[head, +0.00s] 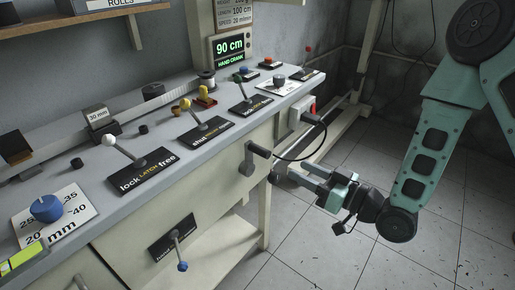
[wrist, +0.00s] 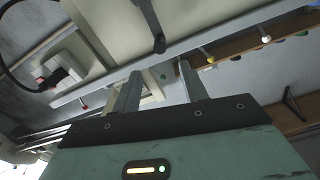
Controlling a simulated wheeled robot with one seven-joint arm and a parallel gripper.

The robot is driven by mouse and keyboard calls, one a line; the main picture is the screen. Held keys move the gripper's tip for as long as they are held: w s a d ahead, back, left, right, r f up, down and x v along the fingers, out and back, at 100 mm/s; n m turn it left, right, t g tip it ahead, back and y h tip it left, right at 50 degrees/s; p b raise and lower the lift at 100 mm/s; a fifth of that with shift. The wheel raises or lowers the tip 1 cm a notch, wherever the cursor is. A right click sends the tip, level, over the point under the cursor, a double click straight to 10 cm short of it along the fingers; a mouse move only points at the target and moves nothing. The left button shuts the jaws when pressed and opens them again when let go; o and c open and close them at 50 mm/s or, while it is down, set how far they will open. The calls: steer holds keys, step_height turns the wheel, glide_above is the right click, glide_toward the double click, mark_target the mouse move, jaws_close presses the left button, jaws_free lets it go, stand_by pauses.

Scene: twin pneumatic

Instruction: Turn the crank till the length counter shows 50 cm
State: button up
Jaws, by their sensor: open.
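The length counter (head: 230,48) is a lit green display at the back of the bench; it reads 90 cm with "HAND CRANK" below. The dark crank (head: 248,162) is on the bench's front side, its arm slanting down. My gripper (head: 288,171) is open and empty, to the right of the crank and slightly lower, apart from it. In the wrist view my gripper's two fingers (wrist: 160,80) are spread with nothing between them. A dark rod with a rounded end (wrist: 158,42) shows beyond them; I cannot tell for sure that it is the crank.
Several levers stand on the bench, including a white-knobbed one (head: 109,141) and a blue-knobbed one (head: 182,266) on the front. A blue dial (head: 46,208) is at the left. A black cable (head: 322,140) hangs near my gripper. Open tiled floor (head: 330,240) lies to the right.

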mark_target(250, 146)
steer(key=p+x, duration=0.1)
steer(key=x, duration=1.3)
steer(key=shift+w+a, duration=0.15)
jaws_close()
steer(key=shift+a, duration=0.1)
